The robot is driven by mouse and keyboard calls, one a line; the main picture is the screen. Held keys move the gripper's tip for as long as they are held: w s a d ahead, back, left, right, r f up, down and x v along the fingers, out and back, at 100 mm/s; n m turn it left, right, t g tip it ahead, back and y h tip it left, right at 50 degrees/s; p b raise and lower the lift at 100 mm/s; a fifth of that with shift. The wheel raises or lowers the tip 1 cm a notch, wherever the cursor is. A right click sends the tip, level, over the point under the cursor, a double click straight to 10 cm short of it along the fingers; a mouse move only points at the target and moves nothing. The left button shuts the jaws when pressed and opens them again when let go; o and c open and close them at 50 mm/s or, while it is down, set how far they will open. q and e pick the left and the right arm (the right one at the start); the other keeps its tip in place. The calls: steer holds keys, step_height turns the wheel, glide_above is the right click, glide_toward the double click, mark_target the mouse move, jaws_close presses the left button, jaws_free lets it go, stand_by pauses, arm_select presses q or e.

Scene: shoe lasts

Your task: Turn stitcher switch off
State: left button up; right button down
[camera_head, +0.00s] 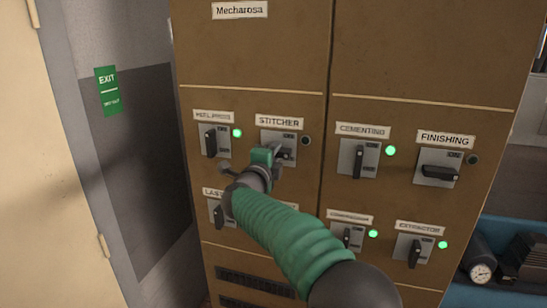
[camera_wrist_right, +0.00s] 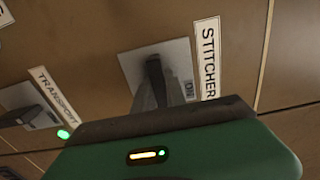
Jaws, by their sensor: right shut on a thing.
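The stitcher switch (camera_head: 287,154) is a dark rotary handle on a grey plate under the STITCHER label (camera_head: 279,122). Its handle looks turned sideways, and the indicator lamp (camera_head: 306,141) beside it is dark. My right gripper (camera_head: 274,158) is at the switch, shut on the handle and hiding part of it and its plate. In the right wrist view the handle (camera_wrist_right: 154,72) stands between the grey fingers (camera_wrist_right: 152,96), running along the direction of the STITCHER label (camera_wrist_right: 209,60). My left gripper is not in view.
The brown cabinet (camera_head: 255,60) carries several similar switches close by. The cementing switch (camera_head: 358,160) is upright with a lit green lamp (camera_head: 390,151). The finishing switch (camera_head: 439,173) is sideways with a dark lamp (camera_head: 473,160). A green EXIT sign (camera_head: 107,90) hangs at left.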

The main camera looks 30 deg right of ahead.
steer(key=shift+f, duration=0.5)
steer(key=c, duration=1.5)
jaws_free()
steer(key=shift+s+r, duration=0.1)
steer(key=shift+c, duration=0.2)
steer(key=shift+o, duration=0.9)
steer(key=shift+s+r, duration=0.15)
steer(key=shift+r, duration=0.05)
steer(key=shift+a, duration=0.1)
steer(key=b+v, duration=0.3)
steer(key=v, duration=1.3)
steer(key=shift+s+a, duration=0.25)
steer(key=shift+d, duration=0.1)
steer(key=shift+w+f, duration=0.1)
